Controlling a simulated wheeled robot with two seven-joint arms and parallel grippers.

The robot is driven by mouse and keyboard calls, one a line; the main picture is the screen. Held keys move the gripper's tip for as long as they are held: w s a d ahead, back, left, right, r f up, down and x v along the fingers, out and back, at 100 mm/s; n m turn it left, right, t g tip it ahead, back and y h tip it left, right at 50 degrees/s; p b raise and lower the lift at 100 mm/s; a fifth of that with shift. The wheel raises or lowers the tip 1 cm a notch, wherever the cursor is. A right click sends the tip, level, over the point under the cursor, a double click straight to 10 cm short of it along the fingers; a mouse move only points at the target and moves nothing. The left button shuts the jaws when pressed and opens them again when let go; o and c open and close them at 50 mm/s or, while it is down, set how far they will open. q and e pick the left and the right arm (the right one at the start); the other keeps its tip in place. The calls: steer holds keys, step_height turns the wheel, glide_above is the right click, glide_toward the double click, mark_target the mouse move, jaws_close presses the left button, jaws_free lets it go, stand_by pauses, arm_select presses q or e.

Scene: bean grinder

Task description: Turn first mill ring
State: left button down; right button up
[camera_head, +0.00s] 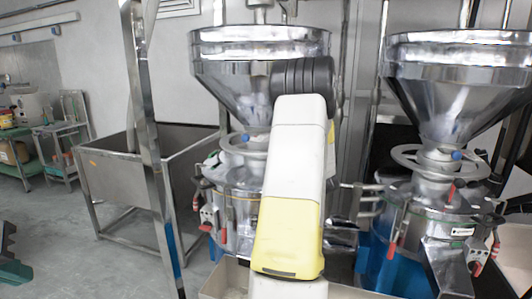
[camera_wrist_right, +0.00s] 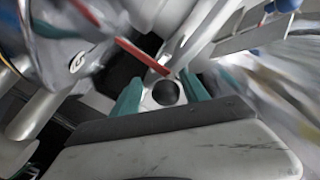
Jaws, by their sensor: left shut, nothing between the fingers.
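The left mill has a steel hopper (camera_head: 215,60) with a pale ring (camera_head: 240,145) below it. The right mill has a similar hopper (camera_head: 450,80) and a spoked ring (camera_head: 425,160). My right arm, white and yellow, covers the right part of the left mill. In the head view my right gripper is hidden. In the right wrist view my right gripper (camera_wrist_right: 165,92) shows two teal fingers apart, with a dark round knob between them; I cannot tell whether they touch it. My left gripper (camera_head: 14,266) is shut and empty at the left edge, partly cut off, away from both mills.
A steel bin (camera_head: 105,185) on legs stands left of the mills, with a steel post (camera_head: 150,140) in front. A pale box (camera_head: 222,280) is below the left mill. Red-handled clamps surround both mill bodies. The floor (camera_head: 80,260) at the left is free.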

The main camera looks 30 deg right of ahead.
steer(key=shift+a, duration=0.2)
steer(key=v, duration=0.7)
steer(key=shift+s, duration=0.3)
